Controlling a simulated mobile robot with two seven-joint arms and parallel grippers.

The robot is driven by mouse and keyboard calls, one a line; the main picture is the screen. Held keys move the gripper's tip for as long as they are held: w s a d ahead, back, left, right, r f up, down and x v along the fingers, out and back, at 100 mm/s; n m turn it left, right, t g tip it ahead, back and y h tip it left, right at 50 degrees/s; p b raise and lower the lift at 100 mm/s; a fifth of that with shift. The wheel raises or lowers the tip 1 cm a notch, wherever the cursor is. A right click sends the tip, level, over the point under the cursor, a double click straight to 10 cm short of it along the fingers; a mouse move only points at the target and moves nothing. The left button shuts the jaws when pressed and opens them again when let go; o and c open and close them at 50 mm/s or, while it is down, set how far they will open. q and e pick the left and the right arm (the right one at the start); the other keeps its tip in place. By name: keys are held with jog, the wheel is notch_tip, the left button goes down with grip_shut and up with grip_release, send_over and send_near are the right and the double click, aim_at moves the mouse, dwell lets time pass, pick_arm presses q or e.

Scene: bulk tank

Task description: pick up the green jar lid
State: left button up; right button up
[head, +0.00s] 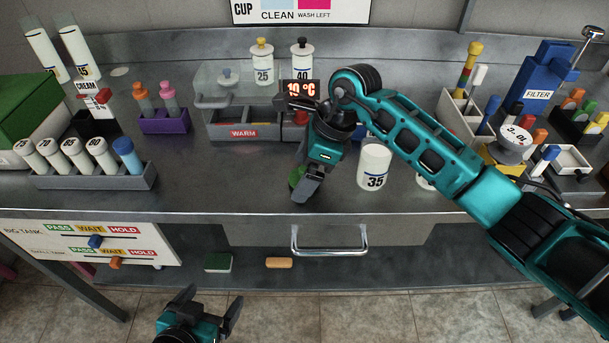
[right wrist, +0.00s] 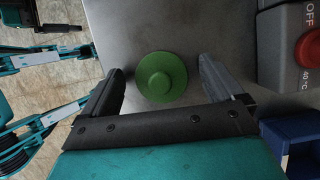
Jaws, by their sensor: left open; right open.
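The green jar lid (right wrist: 161,77) lies on the steel counter, round with a raised knob in its middle. In the head view only part of the lid (head: 295,177) shows, behind my right gripper. My right gripper (head: 305,190) points down over it from above. In the right wrist view the right gripper (right wrist: 165,85) is open, with the lid between the lines of its two fingers and nothing held. Whether the fingertips reach down to the lid's height I cannot tell. My left gripper (head: 208,305) is open and empty, low in front of the counter.
A white jar marked 35 (head: 374,167) stands close to the right of my right gripper. Behind is the grey WARM box (head: 245,132) with a red button (right wrist: 312,48). The counter's front edge and drawer handle (head: 330,243) lie below. Bare counter lies left of the lid.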

pick_arm(q)
jog(key=shift+w, duration=0.1)
pick_arm(e)
jog(key=c, duration=1.1)
pick_arm(q)
jog(key=shift+r, duration=0.1)
pick_arm(e)
jog(key=shift+r, duration=0.1)
jog(key=shift+r, duration=0.1)
